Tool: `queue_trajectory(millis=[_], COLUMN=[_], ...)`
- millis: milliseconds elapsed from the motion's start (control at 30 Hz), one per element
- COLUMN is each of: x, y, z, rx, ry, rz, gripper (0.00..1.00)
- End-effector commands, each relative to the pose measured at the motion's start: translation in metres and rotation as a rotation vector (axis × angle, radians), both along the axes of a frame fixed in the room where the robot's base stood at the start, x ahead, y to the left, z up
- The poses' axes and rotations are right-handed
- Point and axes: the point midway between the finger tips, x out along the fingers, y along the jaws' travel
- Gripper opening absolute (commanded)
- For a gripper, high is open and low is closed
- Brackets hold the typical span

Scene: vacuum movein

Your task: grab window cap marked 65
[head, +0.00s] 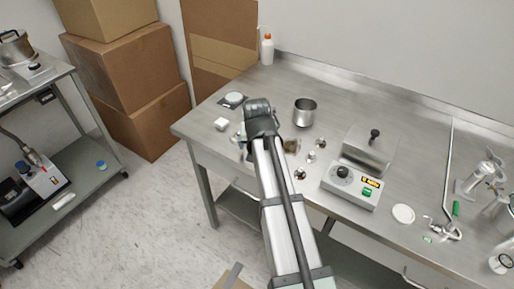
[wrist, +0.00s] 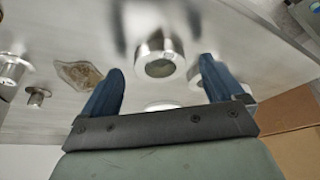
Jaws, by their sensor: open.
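In the wrist view a round metal cap with a darker window in its face (wrist: 159,56) lies on the steel table, framed between my fingertips. I cannot read any number on it. My gripper (wrist: 161,66) is open, with one blue finger on each side of the cap and nothing held. The gap in depth between fingers and cap is hard to judge. Another pale round piece (wrist: 161,105) shows just above the gripper's dark crossbar, partly hidden. In the head view my arm's end covers the gripper and the table spot under it, so the cap cannot be picked out there.
Small metal fittings (head: 310,157) and a brownish piece (head: 291,145) lie right of my arm's end. The table's back middle is clear.

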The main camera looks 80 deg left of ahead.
Motion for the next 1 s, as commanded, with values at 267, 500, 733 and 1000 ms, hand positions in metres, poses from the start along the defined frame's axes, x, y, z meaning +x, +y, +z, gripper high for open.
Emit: queue_trajectory(millis=[267,500,733,1000], x=[0.0009,0.0008,0.0008,0.0008], y=[0.0040,0.0039,0.0038,0.0039], z=[-0.0103,-0.0101,-0.0100,-0.0099], rx=[0.000,0.000,0.000,0.000], ry=[0.000,0.000,0.000,0.000], rz=[0.000,0.000,0.000,0.000], gripper=[0.95,0.78,0.56,0.31])
